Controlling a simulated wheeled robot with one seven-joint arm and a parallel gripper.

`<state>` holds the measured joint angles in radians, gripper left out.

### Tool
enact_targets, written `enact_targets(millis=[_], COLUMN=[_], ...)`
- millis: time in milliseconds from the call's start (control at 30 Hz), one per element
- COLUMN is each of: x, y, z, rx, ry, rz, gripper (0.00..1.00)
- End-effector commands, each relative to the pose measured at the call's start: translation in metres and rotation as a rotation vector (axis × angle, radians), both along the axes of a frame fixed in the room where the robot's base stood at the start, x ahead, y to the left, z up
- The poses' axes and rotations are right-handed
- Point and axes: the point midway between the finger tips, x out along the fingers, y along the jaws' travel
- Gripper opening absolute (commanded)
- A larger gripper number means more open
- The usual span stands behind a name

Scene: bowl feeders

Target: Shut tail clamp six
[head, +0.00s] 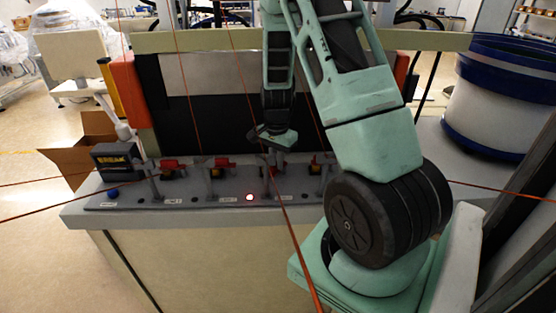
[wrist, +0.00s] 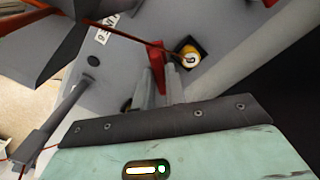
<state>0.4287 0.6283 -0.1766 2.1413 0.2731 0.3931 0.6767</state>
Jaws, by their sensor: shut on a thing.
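Several clamps with red handles stand in a row on the grey plate (head: 200,205) on the bench in the head view. My gripper (wrist: 165,85) is shut on a red clamp handle (wrist: 157,58) in the wrist view, with a finger on either side. In the head view my gripper (head: 273,150) is over the middle-right of the row and its fingertips are hard to make out. A round yellow-and-white part (wrist: 188,56) sits just right of the handle.
A black box (head: 117,160) and a lever (head: 122,128) are at the row's left end. A cardboard box (head: 80,150) stands behind left, a blue-and-white drum (head: 500,100) at right. Thin orange lines cross the view.

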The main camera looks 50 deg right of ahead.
Motion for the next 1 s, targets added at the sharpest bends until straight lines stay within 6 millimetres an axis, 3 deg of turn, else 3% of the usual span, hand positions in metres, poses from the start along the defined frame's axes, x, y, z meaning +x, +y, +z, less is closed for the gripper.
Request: enact_targets(millis=[700, 1000], x=[0.024, 0.030], y=[-0.007, -0.011], z=[0.003, 0.002], rx=[-0.002, -0.001], ry=[-0.001, -0.001], rz=[-0.649, -0.845], gripper=[0.00, 0.00])
